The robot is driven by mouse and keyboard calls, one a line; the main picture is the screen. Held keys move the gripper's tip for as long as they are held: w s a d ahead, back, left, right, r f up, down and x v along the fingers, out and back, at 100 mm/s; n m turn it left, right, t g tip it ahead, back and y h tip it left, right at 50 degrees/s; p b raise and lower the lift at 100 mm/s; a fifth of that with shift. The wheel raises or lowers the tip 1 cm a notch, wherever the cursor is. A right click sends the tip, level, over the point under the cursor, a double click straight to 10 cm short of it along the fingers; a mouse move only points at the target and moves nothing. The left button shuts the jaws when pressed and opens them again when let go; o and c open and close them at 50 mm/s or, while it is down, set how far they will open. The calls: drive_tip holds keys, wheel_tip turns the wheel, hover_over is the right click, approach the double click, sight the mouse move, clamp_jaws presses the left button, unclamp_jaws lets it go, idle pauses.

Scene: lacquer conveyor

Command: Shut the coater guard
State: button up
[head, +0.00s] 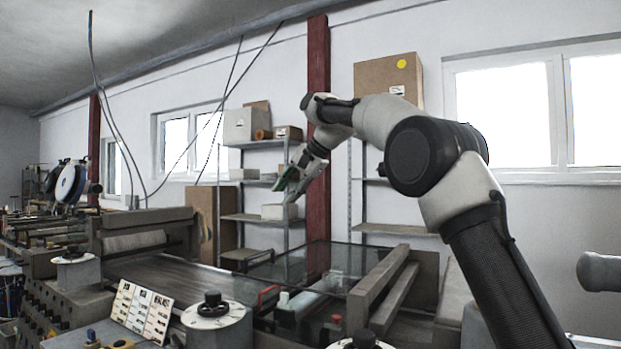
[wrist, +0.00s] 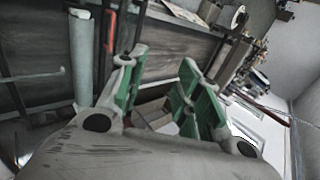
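A clear, dark-edged pane (head: 345,258), which looks like the coater guard, is at the machine's middle right in the head view. I cannot tell its exact angle. A red handle (head: 268,292) shows at the left of this area; a red bar, perhaps the same handle, shows in the wrist view (wrist: 111,32). My gripper (head: 284,190) is raised above and behind the pane, apart from it. In the wrist view its green-padded fingers (wrist: 160,88) are spread with a gap between them and nothing held.
The dark conveyor bed (head: 170,272) runs left of the coater. A knob dial (head: 213,308) and a label board (head: 143,310) stand in front. Shelves with boxes (head: 270,188) and a red column (head: 318,130) are behind. The air above the machine is mostly free.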

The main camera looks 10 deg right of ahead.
drive_tip(key=d+f+v, duration=0.1)
drive_tip(key=v, duration=0.5)
drive_tip(key=shift+s, duration=0.4)
drive_tip(key=shift+r, duration=0.15)
